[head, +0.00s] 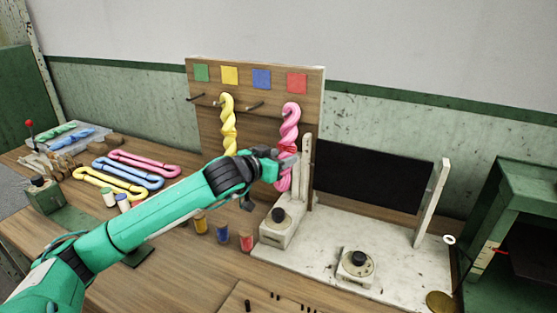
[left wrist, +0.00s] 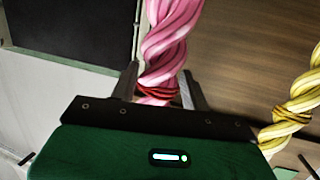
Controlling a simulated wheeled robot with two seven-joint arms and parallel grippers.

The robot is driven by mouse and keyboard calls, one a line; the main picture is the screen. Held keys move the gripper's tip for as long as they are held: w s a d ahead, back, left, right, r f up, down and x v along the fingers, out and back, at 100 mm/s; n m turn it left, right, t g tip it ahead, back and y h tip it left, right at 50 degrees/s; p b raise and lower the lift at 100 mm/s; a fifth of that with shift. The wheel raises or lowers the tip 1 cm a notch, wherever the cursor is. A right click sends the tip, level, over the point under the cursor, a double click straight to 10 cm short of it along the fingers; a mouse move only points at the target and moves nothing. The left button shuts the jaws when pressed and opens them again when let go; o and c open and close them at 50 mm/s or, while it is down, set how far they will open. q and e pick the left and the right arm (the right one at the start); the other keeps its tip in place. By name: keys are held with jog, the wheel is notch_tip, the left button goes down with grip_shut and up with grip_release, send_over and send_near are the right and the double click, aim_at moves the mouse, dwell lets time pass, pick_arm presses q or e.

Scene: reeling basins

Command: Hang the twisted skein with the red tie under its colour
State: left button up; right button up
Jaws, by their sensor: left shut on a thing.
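A pink twisted skein (head: 290,122) with a red tie hangs upright in front of the wooden board (head: 315,90), below the red square (head: 297,83). My left gripper (head: 285,158) is shut on this skein near its red tie, as the left wrist view also shows with the pink skein (left wrist: 168,45) between the fingers. I cannot tell whether its top loop is on a peg. A yellow twisted skein (head: 228,125) hangs under the yellow square (head: 229,75). Green (head: 201,72) and blue (head: 262,78) squares have bare pegs below. My right gripper is not in view.
Loose pink (head: 145,163), blue and yellow skeins lie at the left of the table. Small coloured jars (head: 222,232) stand before the board. A white stand with a dark panel (head: 370,185) and knobs is on the right, close to the gripper.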

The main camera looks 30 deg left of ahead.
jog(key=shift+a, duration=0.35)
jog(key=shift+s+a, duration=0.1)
pick_arm(q)
jog(key=o, duration=1.1)
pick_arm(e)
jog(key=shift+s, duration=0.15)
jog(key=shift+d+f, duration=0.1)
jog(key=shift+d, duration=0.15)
pick_arm(q)
jog(key=shift+s+a, duration=0.1)
jog(key=shift+s, duration=0.4)
jog(key=b+v, duration=0.6)
jog(key=v, duration=0.6)
jog(key=shift+s+r, duration=0.15)
jog(key=shift+s, duration=0.2)
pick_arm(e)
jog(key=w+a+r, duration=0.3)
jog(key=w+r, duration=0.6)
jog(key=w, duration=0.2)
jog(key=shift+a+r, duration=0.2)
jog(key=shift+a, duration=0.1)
